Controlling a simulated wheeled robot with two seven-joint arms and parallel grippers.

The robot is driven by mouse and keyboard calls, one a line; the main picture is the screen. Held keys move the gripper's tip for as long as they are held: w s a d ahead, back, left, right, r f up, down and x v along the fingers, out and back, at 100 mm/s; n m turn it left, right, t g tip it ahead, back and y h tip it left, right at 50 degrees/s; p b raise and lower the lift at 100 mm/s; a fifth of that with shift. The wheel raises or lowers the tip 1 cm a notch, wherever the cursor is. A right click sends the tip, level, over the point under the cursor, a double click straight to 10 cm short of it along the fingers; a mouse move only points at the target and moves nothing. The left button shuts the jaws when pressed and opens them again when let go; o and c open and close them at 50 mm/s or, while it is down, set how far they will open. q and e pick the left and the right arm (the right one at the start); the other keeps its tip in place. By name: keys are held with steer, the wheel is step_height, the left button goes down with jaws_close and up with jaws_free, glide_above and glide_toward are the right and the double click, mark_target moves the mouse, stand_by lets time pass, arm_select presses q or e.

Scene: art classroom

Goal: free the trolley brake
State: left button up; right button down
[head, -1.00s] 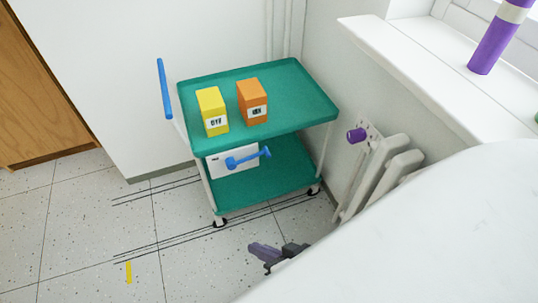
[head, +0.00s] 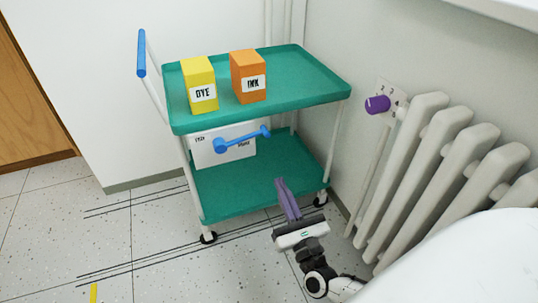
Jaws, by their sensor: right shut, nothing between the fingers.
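The green two-shelf trolley (head: 300,88) stands against the back wall on small black wheels. Its blue brake lever (head: 242,142) sits in front of a white plate (head: 207,158) under the top shelf; the lever slants up to the right. The print on the plate is too small to read. A blue push handle (head: 141,53) is at the trolley's left end. My right gripper (head: 281,183) is shut and empty, its purple fingers pointing up in front of the lower shelf, below and right of the lever and apart from it. My left gripper is out of view.
A yellow DYE box (head: 198,80) and an orange INK box (head: 248,76) stand on the top shelf. A white radiator (head: 440,160) with a purple knob (head: 377,104) is on the right.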

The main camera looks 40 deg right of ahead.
mark_target(242, 140)
steer(key=shift+w, duration=0.1)
steer(key=w+d+r, duration=0.2)
steer(key=w+r, duration=0.4)
steer(key=w, duration=0.3)
steer(key=shift+r, duration=0.25)
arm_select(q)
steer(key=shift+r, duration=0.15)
arm_select(e)
steer(key=shift+w+d+r, duration=0.1)
steer(key=shift+d, duration=0.05)
